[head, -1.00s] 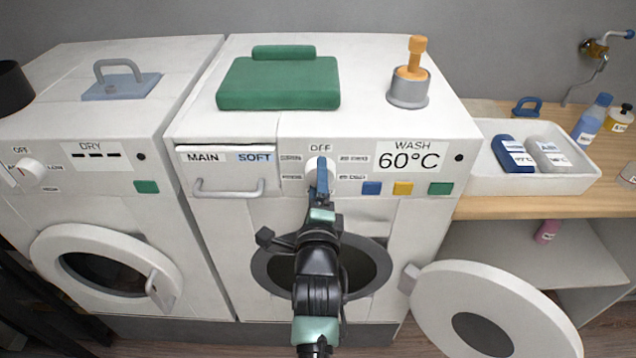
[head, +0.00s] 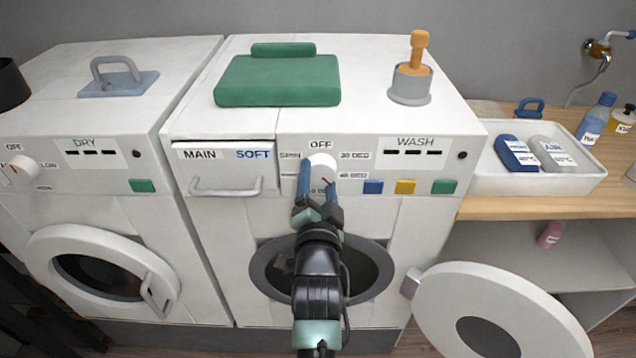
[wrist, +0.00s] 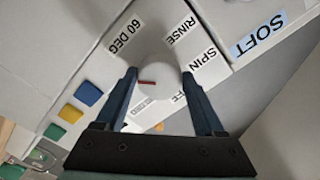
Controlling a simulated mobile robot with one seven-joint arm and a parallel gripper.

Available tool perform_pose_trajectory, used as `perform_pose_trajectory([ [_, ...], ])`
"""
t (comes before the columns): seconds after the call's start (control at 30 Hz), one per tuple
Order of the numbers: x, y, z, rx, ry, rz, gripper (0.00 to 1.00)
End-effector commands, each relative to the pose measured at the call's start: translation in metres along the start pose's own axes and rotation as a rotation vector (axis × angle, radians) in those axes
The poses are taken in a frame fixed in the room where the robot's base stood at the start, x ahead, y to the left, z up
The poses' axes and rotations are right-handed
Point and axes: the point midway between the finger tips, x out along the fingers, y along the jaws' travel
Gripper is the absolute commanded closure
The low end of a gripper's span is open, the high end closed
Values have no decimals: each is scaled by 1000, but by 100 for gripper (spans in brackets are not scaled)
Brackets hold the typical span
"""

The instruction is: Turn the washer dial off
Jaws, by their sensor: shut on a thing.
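The washer dial (head: 321,168) is a white round knob with a red mark on the front panel of the right-hand machine, under the OFF label. The OFF label is partly hidden there. The WASH display (head: 415,152) shows three dashes.
The round washer door (head: 440,310) hangs open at lower right. Blue, yellow and green buttons (head: 405,187) lie right of the dial, and a drawer handle (head: 226,189) lies left. The dryer (head: 80,185) stands left. A white tray (head: 545,184) with bottles is on the wooden counter.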

Motion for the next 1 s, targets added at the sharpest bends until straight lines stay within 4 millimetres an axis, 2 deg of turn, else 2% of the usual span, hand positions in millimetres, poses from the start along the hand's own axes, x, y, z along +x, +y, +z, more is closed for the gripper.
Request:
perform_pose_trajectory([
  [1.0,0,5,-2,-968,-1,2,85],
])
